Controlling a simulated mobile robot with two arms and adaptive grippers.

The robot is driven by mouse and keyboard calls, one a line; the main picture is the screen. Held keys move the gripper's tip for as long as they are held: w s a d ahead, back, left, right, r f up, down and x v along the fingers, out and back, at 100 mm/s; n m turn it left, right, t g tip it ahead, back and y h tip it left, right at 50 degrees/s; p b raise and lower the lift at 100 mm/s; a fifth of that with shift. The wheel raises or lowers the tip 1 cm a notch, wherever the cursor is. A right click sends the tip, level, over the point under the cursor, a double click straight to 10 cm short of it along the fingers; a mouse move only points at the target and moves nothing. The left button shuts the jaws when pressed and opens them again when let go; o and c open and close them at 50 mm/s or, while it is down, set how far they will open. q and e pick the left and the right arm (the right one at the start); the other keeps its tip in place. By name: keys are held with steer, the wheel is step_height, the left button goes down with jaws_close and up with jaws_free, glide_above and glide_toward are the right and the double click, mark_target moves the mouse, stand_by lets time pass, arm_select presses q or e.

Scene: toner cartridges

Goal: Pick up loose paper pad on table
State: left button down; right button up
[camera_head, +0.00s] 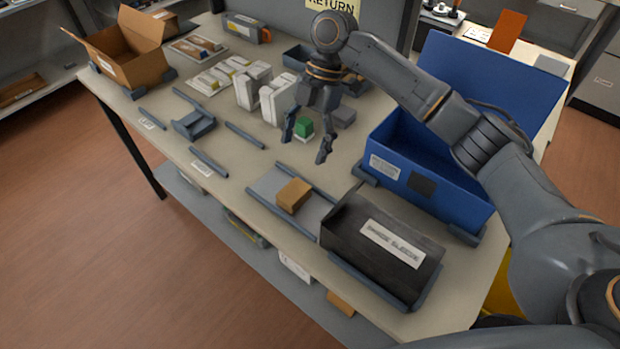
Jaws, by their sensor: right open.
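A small tan block (293,195), which looks like the paper pad, lies on a light grey sheet between dark rails near the table's front edge. I cannot read any marking on it. My right gripper (307,147) is open and points down, farther back on the table than the tan block and apart from it. A small green block with a pale base (304,128) shows between its fingers; I cannot tell whether they touch it. My left gripper is out of view.
A black open bin (380,243) with a label stands right of the tan block. A blue lidded box (420,165) stands behind it. White upright cartons (268,92), a grey holder (194,124) and an open cardboard box (125,50) stand left and back. Bare tabletop (235,150) lies between.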

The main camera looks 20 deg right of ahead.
steer(key=d, duration=0.1)
steer(key=p, duration=0.1)
glide_above(294, 190)
steer(key=w+d, duration=0.1)
steer(key=f, duration=0.5)
steer(key=shift+w+d+f, duration=0.15)
steer(key=shift+d+f, duration=0.05)
steer(key=shift+f, duration=0.45)
steer(key=shift+a+f, duration=0.1)
steer(key=shift+f, duration=0.45)
steer(key=x, duration=0.1)
steer(key=p+x, duration=0.1)
steer(key=x, duration=0.1)
steer(key=shift+s+a+f, duration=0.1)
steer(key=shift+s+f, duration=0.15)
steer(key=shift+s, duration=0.05)
steer(key=shift+a+f+p, duration=0.1)
steer(key=shift+f+p, duration=0.2)
steer(key=shift+f, duration=0.15)
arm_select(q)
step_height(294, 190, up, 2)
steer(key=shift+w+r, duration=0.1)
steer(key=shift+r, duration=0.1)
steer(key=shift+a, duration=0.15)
arm_select(e)
steer(key=c, duration=0.8)
